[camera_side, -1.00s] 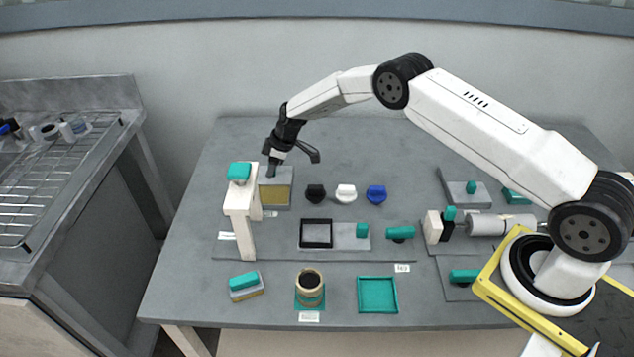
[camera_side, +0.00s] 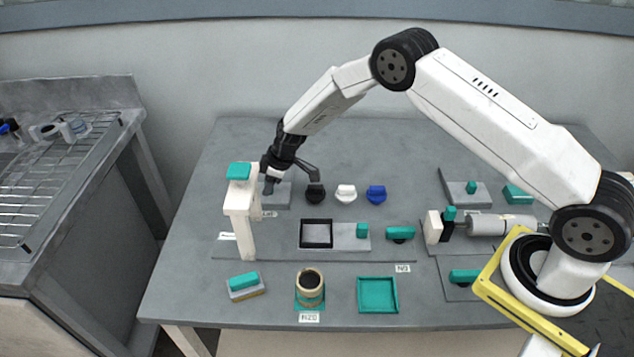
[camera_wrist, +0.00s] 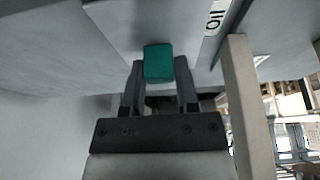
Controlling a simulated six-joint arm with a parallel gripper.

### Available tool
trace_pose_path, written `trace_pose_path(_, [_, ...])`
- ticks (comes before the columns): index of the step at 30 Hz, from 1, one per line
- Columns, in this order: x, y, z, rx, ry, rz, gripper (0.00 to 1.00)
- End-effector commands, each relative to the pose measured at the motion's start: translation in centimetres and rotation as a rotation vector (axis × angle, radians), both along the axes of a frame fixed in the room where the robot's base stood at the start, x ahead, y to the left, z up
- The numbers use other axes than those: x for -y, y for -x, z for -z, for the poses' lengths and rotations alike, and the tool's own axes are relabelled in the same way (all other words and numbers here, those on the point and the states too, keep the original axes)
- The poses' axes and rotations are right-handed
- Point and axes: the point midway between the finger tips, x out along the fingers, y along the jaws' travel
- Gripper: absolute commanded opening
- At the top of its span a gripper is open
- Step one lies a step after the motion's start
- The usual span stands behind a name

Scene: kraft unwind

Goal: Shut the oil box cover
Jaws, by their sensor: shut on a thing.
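The oil box cover (camera_side: 283,197) shows as a flat grey panel behind the white post on the left of the bench, with a small printed label at its front edge. In the wrist view the grey cover (camera_wrist: 120,22) fills the area behind a teal handle block (camera_wrist: 158,58). My gripper (camera_side: 269,187) is low over the cover, tilted down, and in the wrist view its two fingers (camera_wrist: 160,72) stand on either side of the teal handle, shut on it. No yellowish inside of the box shows now. Whether the cover is fully seated cannot be told.
The white post with a teal top (camera_side: 239,205) stands close in front of my gripper. Black (camera_side: 315,194), white (camera_side: 346,194) and blue (camera_side: 377,194) knobs stand to the right. A teal tray (camera_side: 378,295) is at the front.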

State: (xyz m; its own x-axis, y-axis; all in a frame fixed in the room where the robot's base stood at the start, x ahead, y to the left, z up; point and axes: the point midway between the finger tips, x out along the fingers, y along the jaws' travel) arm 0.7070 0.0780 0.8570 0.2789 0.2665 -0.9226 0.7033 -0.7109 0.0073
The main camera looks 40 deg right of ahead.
Motion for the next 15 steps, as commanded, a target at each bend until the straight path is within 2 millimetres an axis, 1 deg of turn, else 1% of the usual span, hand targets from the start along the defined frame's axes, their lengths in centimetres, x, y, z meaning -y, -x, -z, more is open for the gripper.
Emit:
trace_pose_path(1, [-0.65, 0.38, 0.06, -0.014, -0.007, -0.009, 0.0])
trace_pose_path(2, [-0.66, 0.4, 0.06, -0.014, -0.007, -0.01, 0.0])
trace_pose_path(3, [-0.66, 0.42, 0.07, -0.016, -0.007, -0.01, 0.48])
trace_pose_path(5, [-0.66, 0.42, 0.07, -0.015, -0.007, -0.01, 0.67])
trace_pose_path(6, [-0.62, 0.4, 0.06, -0.014, -0.007, -0.009, 0.74])
trace_pose_path(15, [-0.35, 0.27, 0.02, -0.01, -0.004, -0.006, 0.74])
